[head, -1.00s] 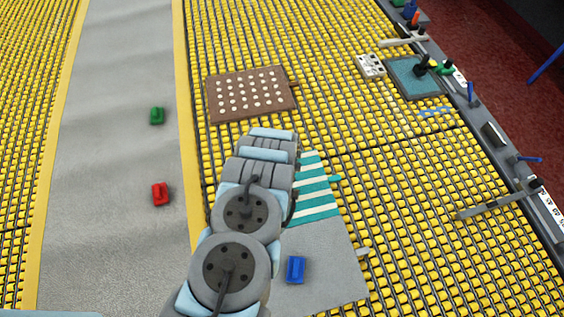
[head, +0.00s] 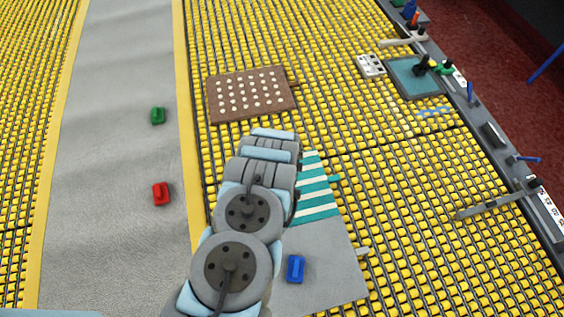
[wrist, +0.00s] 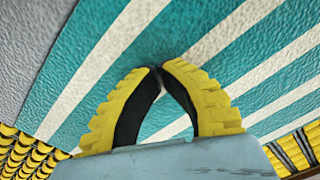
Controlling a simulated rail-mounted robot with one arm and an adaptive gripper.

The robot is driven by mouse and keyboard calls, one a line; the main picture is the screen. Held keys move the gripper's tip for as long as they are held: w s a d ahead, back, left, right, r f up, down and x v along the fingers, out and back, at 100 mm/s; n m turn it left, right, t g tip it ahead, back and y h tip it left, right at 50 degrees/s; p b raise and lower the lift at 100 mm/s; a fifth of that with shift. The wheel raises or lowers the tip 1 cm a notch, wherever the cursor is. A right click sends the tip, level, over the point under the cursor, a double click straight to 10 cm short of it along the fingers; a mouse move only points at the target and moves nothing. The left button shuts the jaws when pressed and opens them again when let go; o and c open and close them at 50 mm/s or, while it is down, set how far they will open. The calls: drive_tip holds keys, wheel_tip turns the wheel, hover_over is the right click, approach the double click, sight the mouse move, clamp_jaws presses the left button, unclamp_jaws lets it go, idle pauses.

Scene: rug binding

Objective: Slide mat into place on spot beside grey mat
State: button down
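The teal-and-white striped mat (head: 316,190) lies on the yellow roller bed, partly hidden by my arm in the head view. Its near edge meets or nearly meets the far edge of the grey mat (head: 335,248). In the wrist view the striped mat (wrist: 90,65) fills most of the picture, with grey material (wrist: 30,40) beside it at the upper left. My gripper (wrist: 160,69) has its yellow-and-black fingertips together, at or just over the striped surface. No object shows between the fingers; whether the tips touch the mat is unclear. My arm hides the gripper in the head view.
A blue clamp-like piece (head: 296,268) sits on the grey mat. A brown mat with white dots (head: 287,105) lies beyond. A grey strip at left carries a green piece (head: 157,116) and a red piece (head: 161,193). Rollers right of the striped mat are mostly clear.

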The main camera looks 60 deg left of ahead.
drive_tip(key=shift+r+p, duration=3.4)
drive_tip(key=shift+r, duration=0.15)
drive_tip(key=shift+f, duration=0.1)
